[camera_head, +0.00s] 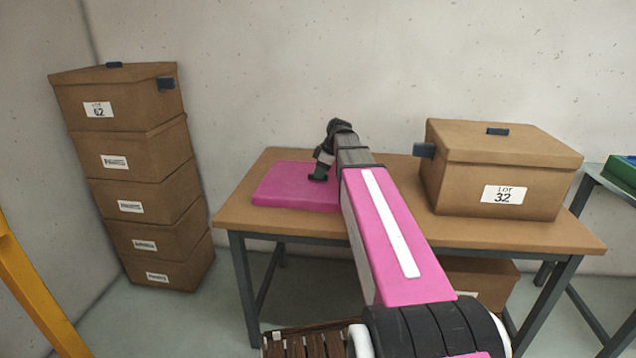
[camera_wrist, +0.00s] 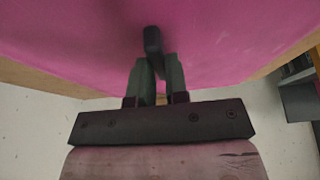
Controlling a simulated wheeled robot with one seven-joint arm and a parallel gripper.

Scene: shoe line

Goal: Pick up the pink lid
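The pink lid (camera_head: 290,188) is a flat slab at the left end of the wooden table, and its right part is hidden behind my arm. In the wrist view the lid (camera_wrist: 80,35) fills the upper part of the picture. A dark upright handle (camera_wrist: 153,40) is on its face. My gripper (camera_head: 320,172) is over the lid. In the wrist view my gripper (camera_wrist: 157,64) has its two fingers close together at the handle, one on each side, with no clear gap to it. The exact contact is partly hidden. I see no clear gap under the lid.
A brown box (camera_head: 505,165) marked LOT 32 stands on the right of the table (camera_head: 470,232). A tall stack of brown boxes (camera_head: 140,180) stands on the floor at the left. Another box (camera_head: 485,278) is under the table. A yellow post (camera_head: 35,285) is at the left edge.

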